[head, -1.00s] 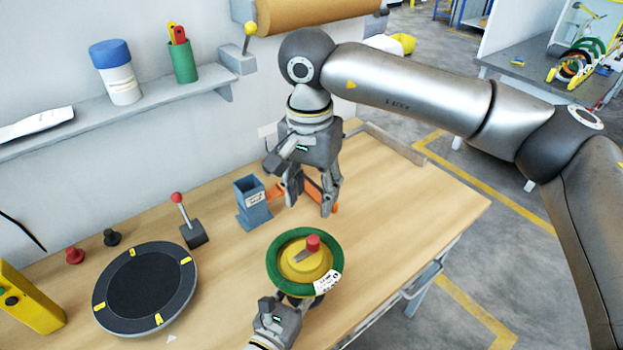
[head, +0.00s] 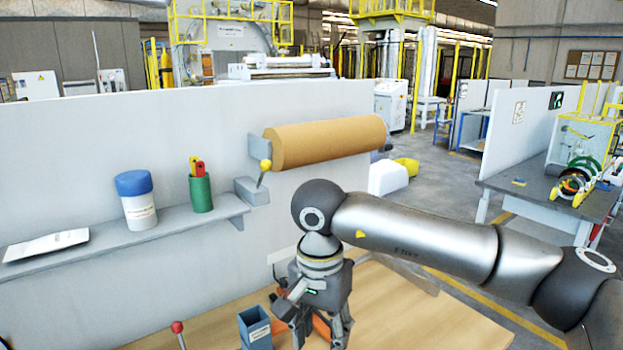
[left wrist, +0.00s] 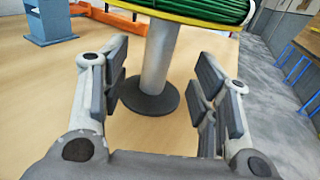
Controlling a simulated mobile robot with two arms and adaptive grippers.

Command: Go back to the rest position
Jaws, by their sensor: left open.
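My left gripper (left wrist: 160,98) is open in the left wrist view, with nothing between its pads that I can see held. Beyond its fingers stands a grey post (left wrist: 157,60) on a round dark base. The post carries a yellow disc (left wrist: 180,14) with a green coil (left wrist: 215,8), both cut off by the top edge. My right gripper (head: 320,328) points down over the table in the head view, its fingers apart. Its fingertips are near the lower picture edge. My left gripper and the coil are out of the head view.
A blue holder (head: 255,330) and orange parts (left wrist: 110,16) stand on the wooden table (head: 420,310) close to my right gripper. A shelf (head: 130,240) and a brown paper roll (head: 330,141) are on the white wall panel. Open floor lies to the right.

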